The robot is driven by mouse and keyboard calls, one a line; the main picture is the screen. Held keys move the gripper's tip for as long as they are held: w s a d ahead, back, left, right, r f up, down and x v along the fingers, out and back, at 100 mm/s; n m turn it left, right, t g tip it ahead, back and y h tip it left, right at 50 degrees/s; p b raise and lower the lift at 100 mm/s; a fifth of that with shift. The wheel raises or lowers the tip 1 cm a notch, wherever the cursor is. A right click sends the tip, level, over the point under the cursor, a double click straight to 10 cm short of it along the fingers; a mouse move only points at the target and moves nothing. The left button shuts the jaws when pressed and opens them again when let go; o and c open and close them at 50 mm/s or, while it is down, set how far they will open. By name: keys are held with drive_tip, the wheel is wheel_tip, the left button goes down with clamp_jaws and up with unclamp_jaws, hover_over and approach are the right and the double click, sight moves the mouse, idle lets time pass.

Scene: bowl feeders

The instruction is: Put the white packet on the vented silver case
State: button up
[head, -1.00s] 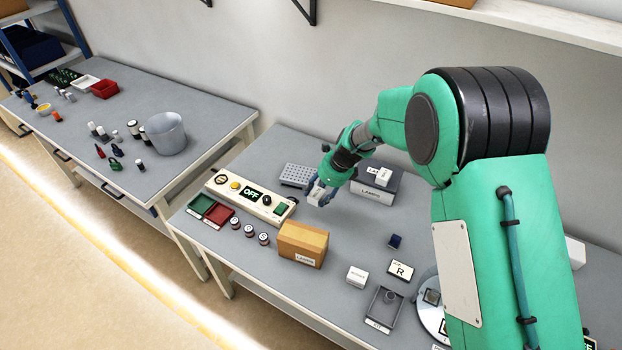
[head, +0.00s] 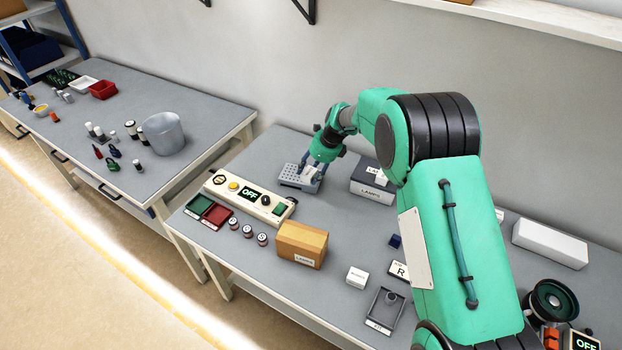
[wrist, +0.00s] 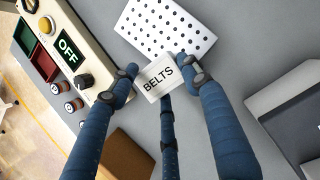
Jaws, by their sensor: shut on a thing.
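The white packet (wrist: 159,77), with BELTS printed on it, is between the blue fingers of my gripper (wrist: 158,84) in the wrist view. My gripper (head: 309,172) is shut on it. The vented silver case (wrist: 150,17) is a pale flat block with rows of dark holes. In the head view the case (head: 290,179) lies behind the control box, and my gripper is over its right part. In the wrist view the packet overlaps the near edge of the case. I cannot tell whether it touches the case.
The control box (head: 221,188) reading OFF stands in front of the case. A grey LAMPS box (head: 371,194) is close to the right. A cardboard box (head: 301,245) and red and green trays (head: 217,214) are nearer. A wall rises behind the bench.

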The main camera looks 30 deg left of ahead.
sight(314, 173)
drive_tip(key=shift+f+b, duration=0.5)
drive_tip(key=shift+f, duration=1.15)
drive_tip(key=shift+f, duration=0.1)
drive_tip(key=o, duration=1.3)
drive_tip(key=shift+o, duration=0.2)
drive_tip(key=p+v, duration=0.2)
drive_tip(key=v, duration=1)
drive_tip(key=shift+d, duration=0.1)
